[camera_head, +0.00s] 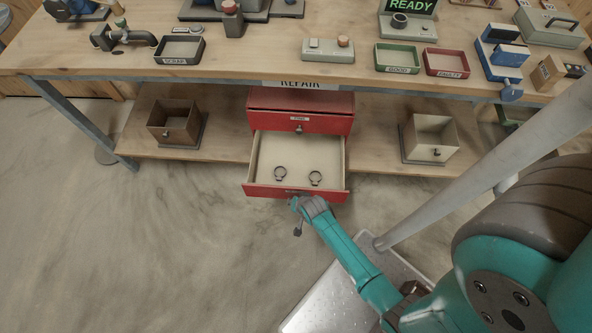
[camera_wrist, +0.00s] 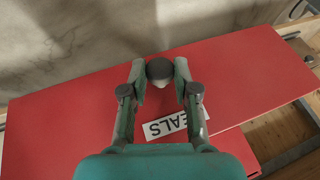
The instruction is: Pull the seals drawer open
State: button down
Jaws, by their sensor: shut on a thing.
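The red seals drawer (camera_head: 252,163) is pulled out from the red cabinet under the bench, and its pale inside is visible. Two dark rings (camera_head: 280,172) (camera_head: 315,178) lie in it. My gripper (camera_head: 298,201) is at the drawer's front, low and near its middle. In the wrist view, my gripper (camera_wrist: 159,72) has its fingers on both sides of a dark round knob (camera_wrist: 160,70), shut on it.
A shut upper red drawer (camera_head: 299,122) is above the open one. A brown bin (camera_head: 174,121) and a cream bin (camera_head: 430,138) stand on the lower shelf either side. The wooden bench top (camera_head: 250,62) holds trays and fixtures. The floor in front at left is clear.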

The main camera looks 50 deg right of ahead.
jog(key=shift+s, duration=0.1)
jog(key=c, duration=0.9)
grip_release()
jog(key=shift+o, duration=0.2)
jog(key=shift+r, duration=0.1)
jog(key=v, duration=1.1)
jog(key=shift+r, duration=0.4)
jog(key=shift+s, duration=0.2)
jog(key=s+a+r+n+t, duration=0.3)
jog(key=s+r, duration=0.3)
jog(key=r, duration=0.4)
jog(key=s+a+r+n+t+y, duration=0.1)
jog(key=s+a+r+n+t, duration=0.2)
jog(key=r, duration=0.8)
jog(key=s+a+r+n+t, duration=0.3)
jog(key=s+r+n, duration=0.2)
jog(key=s+r, duration=0.3)
notch_tip(320, 180, up, 3)
jog(key=shift+s+r+y, duration=0.15)
jog(key=shift+s+y, duration=0.15)
jog(key=shift+s, duration=0.05)
